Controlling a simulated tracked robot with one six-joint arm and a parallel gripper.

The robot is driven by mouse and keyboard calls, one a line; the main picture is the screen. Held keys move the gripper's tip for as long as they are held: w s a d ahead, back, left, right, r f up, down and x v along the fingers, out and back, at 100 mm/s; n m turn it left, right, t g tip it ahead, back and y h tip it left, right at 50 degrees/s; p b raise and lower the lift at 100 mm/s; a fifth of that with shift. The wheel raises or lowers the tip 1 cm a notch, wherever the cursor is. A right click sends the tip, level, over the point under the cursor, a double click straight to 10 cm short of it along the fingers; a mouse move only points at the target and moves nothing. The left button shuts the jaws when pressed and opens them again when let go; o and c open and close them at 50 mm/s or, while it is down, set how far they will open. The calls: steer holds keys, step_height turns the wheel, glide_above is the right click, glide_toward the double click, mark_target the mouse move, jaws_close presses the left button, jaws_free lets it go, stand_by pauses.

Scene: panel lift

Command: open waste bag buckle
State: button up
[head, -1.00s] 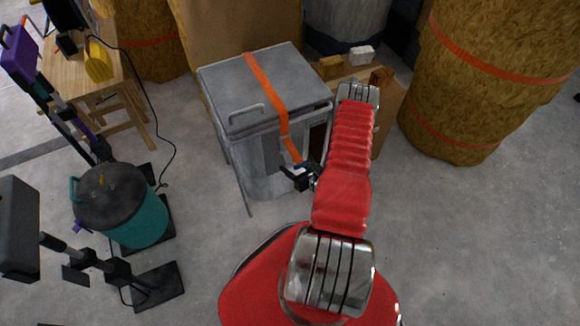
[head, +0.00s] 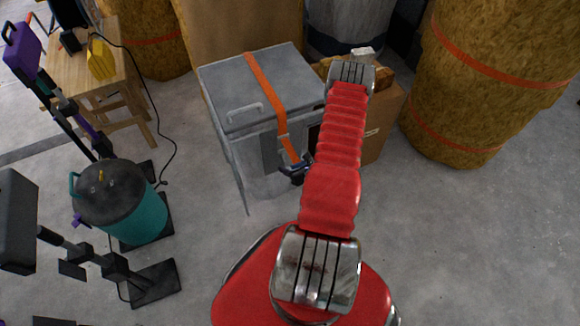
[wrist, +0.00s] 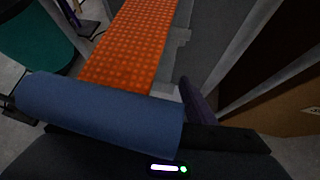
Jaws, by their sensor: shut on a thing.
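The grey box-shaped waste bag (head: 235,88) stands upright on the floor, with a lid and a handle on top. An orange strap (head: 264,80) runs over its lid and down the front; it also shows in the wrist view (wrist: 130,45). My gripper (head: 297,168) is at the strap's lower end, against the bag's front. In the wrist view it is shut on the buckle, of which only a small pale grey part (wrist: 165,90) shows between the blue finger and the dark finger. Most of the buckle is hidden, so its latch cannot be made out.
A cardboard box (head: 378,135) stands right of the bag, close to my arm. Large straw-coloured bales (head: 490,80) stand at the right. A teal canister (head: 140,215) and black stands are at the left. The floor in front of the bag is clear.

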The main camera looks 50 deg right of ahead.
steer(key=shift+w+a, duration=0.1)
steer(key=shift+a, duration=0.05)
steer(key=o, duration=1.5)
steer(key=shift+c, duration=0.2)
steer(key=shift+r, duration=0.1)
steer(key=v, duration=1.3)
steer(key=shift+s, duration=0.4)
steer(key=shift+r, duration=0.1)
